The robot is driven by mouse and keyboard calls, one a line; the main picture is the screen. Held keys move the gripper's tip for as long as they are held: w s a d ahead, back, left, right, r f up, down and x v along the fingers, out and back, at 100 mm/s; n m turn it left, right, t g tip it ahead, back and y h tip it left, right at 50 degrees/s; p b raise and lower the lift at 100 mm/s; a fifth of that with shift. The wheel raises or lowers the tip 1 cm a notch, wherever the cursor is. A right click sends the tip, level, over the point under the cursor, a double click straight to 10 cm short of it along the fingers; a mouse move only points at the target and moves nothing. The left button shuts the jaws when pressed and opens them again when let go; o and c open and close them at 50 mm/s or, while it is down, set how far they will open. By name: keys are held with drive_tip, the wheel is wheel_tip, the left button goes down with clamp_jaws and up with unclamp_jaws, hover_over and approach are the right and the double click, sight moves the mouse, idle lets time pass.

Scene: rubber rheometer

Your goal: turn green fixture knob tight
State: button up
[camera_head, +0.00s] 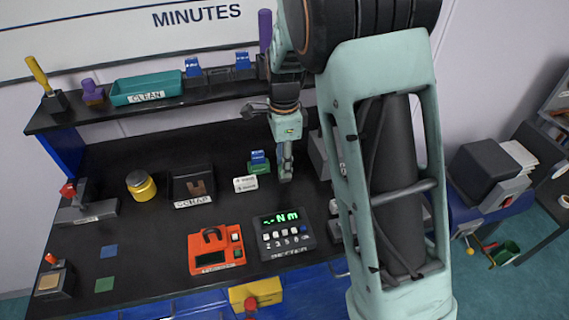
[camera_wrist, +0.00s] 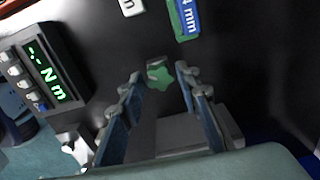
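The green knob (camera_wrist: 160,76) is star-shaped and shows in the wrist view, between and just beyond my fingertips. Below it in that view is a grey block (camera_wrist: 185,133), partly hidden by my fingers. My gripper (camera_wrist: 158,72) is open, with one blue-padded finger on each side of the knob. I see dark gaps between the fingertips and the knob, so it does not look gripped. In the head view my gripper (camera_head: 285,178) points down over the bench, and I cannot make out the knob there.
A black meter (camera_head: 283,234) reading "-.- Nm" and an orange device (camera_head: 216,248) stand in front of my gripper. A white label block (camera_head: 245,184) and a blue-and-green holder (camera_head: 259,163) are close on its left. A dark tray (camera_head: 180,187) and yellow jar (camera_head: 141,187) lie farther left.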

drive_tip(key=shift+o, duration=0.2)
drive_tip(key=n, duration=0.4)
drive_tip(key=shift+b, duration=0.4)
drive_tip(key=n, duration=0.5)
drive_tip(key=shift+b, duration=0.35)
drive_tip(key=n, duration=0.4)
drive_tip(key=shift+d+n, duration=0.1)
drive_tip(key=shift+n, duration=0.2)
drive_tip(key=n, duration=0.4)
drive_tip(key=shift+n, duration=0.4)
drive_tip(key=shift+c, duration=0.4)
clamp_jaws()
drive_tip(key=m, duration=0.4)
drive_tip(key=shift+m+b, duration=0.35)
drive_tip(key=shift+m, duration=0.05)
